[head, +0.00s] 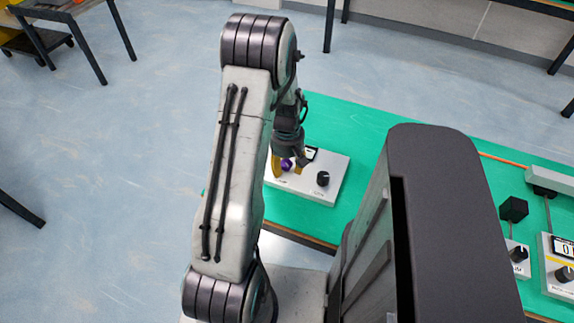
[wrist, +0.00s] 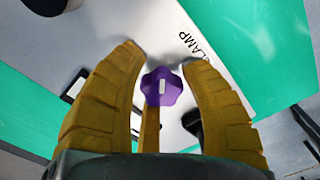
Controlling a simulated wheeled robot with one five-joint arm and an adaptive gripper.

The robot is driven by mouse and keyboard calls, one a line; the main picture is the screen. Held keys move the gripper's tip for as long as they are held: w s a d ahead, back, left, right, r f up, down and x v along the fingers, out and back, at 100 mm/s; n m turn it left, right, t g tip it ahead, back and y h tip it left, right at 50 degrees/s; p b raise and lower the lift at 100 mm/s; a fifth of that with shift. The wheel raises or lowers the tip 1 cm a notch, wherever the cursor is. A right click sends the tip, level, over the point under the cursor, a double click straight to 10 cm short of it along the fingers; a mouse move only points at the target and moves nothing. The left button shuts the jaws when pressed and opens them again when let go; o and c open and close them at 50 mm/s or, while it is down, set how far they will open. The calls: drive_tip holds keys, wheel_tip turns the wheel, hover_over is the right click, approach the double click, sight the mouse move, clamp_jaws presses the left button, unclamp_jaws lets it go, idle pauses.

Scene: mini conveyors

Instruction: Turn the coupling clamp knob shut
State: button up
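The purple lobed knob (wrist: 162,87) has a white mark on its face and sits on a pale grey panel (wrist: 215,30), near the printed word "CLAMP". It also shows in the head view (head: 287,164), partly hidden by my gripper. My gripper (wrist: 164,62) has its yellow fingers spread, one on each side of the knob. The fingers are very close to the knob's sides; I cannot tell whether they touch it. In the head view my gripper (head: 286,168) is low over the panel's left part.
A black knob (head: 323,179) stands on the same panel, to the right of the purple one. The panel rests on a green table (head: 345,115). More small control boxes (head: 560,262) stand at the right. Open floor (head: 150,130) lies to the left.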

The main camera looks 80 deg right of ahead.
drive_tip(key=shift+a, duration=0.1)
drive_tip(key=c, duration=0.7)
drive_tip(key=shift+f, duration=0.1)
drive_tip(key=shift+m, duration=0.3)
drive_tip(key=m+b, duration=0.1)
drive_tip(key=m, duration=0.1)
drive_tip(key=m+b, duration=0.1)
drive_tip(key=m, duration=0.1)
drive_tip(key=shift+w+a+f, duration=0.1)
drive_tip(key=shift+a+f, duration=0.05)
drive_tip(key=m+b, duration=0.1)
drive_tip(key=m, duration=0.3)
drive_tip(key=m+b, duration=0.1)
drive_tip(key=m, duration=0.3)
drive_tip(key=shift+w+m, duration=0.15)
drive_tip(key=shift+m, duration=0.25)
drive_tip(key=m+b, duration=0.1)
drive_tip(key=m, duration=0.3)
drive_tip(key=shift+w, duration=0.1)
drive_tip(key=shift+m, duration=0.4)
